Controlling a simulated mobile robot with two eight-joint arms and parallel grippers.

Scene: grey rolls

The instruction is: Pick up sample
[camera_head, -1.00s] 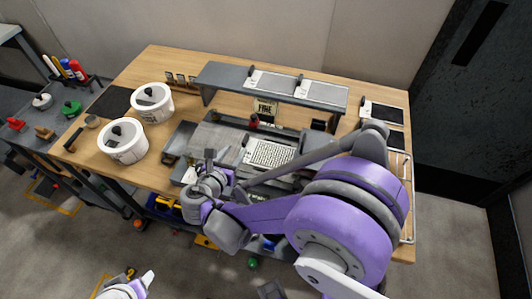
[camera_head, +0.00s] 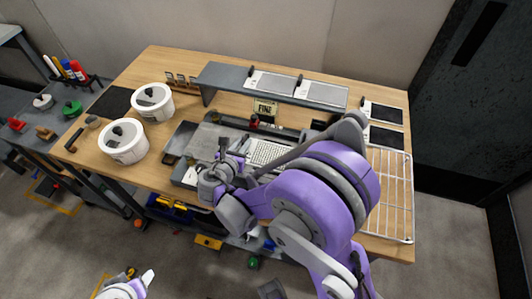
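My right gripper (camera_head: 226,152) is over the middle of the wooden workbench (camera_head: 120,170), in front of a grey metal plate (camera_head: 208,140) and a white slatted panel (camera_head: 264,153). My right arm hides much of the bench around it. Whether the gripper's fingers are open or shut is too small to tell, and I see nothing clearly held. Part of my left gripper (camera_head: 146,279) shows at the bottom left, low and away from the bench; its opening is unclear. I cannot make out which object is the sample.
Two white round pots (camera_head: 123,142) with black knobs stand at the bench's left. A grey raised shelf (camera_head: 232,78) runs along the back, with a small sign (camera_head: 265,108) below it. A wire rack (camera_head: 390,190) lies at the right. Bare wood shows at the front left.

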